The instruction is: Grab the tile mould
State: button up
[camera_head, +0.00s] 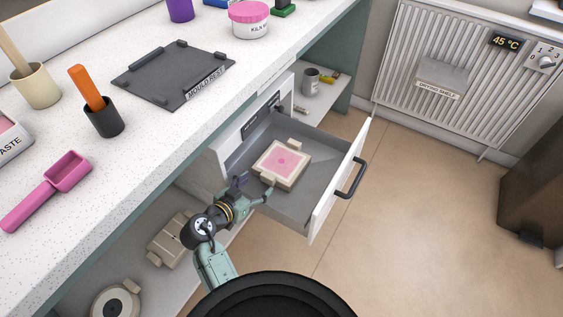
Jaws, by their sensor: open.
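The tile mould (295,173), a square cream block with a pink speckled face and tabs at its ends, lies in the open grey drawer (316,196). My gripper (256,187) is open at the drawer's left side, its fingers on either side of the mould's near-left tab (267,179). I cannot tell whether they touch it. The gripper looks empty.
The drawer's white front with a black handle (351,180) stands out to the right. The countertop (150,140) holds a dark mould rest (160,77), a pink scoop (50,190) and cups. A lower shelf holds another square mould (168,238) and a round one (117,301).

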aim_at(269, 174)
jog(key=shift+p+x, duration=0.5)
jog(key=shift+x, duration=2.6)
jog(key=shift+a, duration=0.1)
jog(key=shift+c, duration=0.5)
jog(key=c, duration=1.4)
